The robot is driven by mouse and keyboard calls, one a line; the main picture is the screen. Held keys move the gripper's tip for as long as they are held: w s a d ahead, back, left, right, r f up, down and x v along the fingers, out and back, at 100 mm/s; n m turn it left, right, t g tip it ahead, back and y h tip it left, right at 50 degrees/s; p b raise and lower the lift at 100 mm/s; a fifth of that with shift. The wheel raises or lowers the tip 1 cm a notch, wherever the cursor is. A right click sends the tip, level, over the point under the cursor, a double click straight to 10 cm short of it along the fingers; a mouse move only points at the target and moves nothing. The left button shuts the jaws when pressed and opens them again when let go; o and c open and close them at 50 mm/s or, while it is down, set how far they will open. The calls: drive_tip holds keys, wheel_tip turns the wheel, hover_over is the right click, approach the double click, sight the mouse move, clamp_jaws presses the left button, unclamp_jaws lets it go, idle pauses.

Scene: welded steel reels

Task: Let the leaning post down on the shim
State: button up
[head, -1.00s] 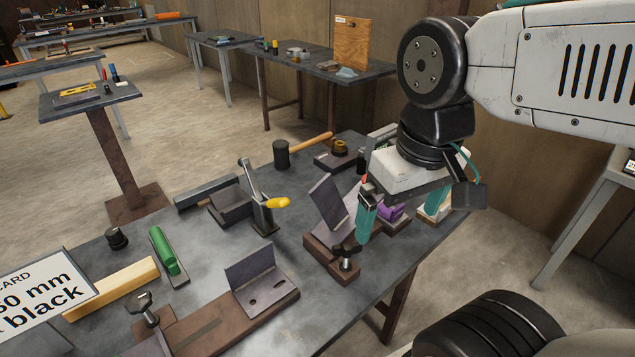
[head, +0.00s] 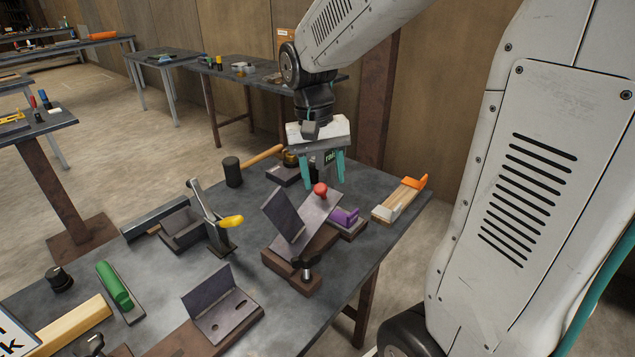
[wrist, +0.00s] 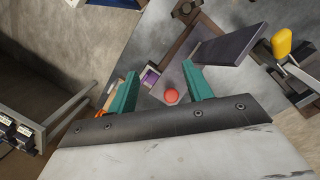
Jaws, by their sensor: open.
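The leaning post (head: 283,215) is a dark steel plate, tilted to the left. It joins a sloping base plate (head: 318,212) with a red ball knob (head: 320,189) at its raised end. In the wrist view the post (wrist: 232,45) is at upper right and the knob (wrist: 171,96) shows between the fingers. A purple piece (head: 344,216), perhaps the shim, sits by the raised end; whether the plate touches it is hidden. My gripper (head: 324,184) is open above and around the knob's position, holding nothing; it also shows in the wrist view (wrist: 160,69).
A black screw clamp (head: 306,268) stands at the near end of the brown block. A toggle clamp with yellow handle (head: 231,221) is left. A wooden block with orange end (head: 402,197) lies right. A mallet (head: 233,172) lies behind. An upright-plate bracket (head: 215,303) is in front.

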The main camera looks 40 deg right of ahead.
sight(320, 187)
drive_tip(key=w+d+m, duration=0.1)
drive_tip(key=w, duration=0.2)
drive_tip(key=w+d+m, duration=0.1)
drive_tip(key=w+m, duration=0.1)
drive_tip(key=w+d+m, duration=0.1)
drive_tip(key=w+d, duration=0.1)
drive_tip(key=w, duration=0.1)
drive_tip(key=shift+w+f+m+t+h, duration=0.3)
drive_tip(key=shift+w+m, duration=0.05)
drive_tip(key=shift+m, duration=0.05)
drive_tip(key=shift+f+m, duration=0.3)
drive_tip(key=shift+f, duration=0.05)
drive_tip(key=f, duration=0.4)
drive_tip(key=s+f, duration=0.1)
drive_tip(key=f, duration=0.2)
drive_tip(key=shift+d, duration=0.25)
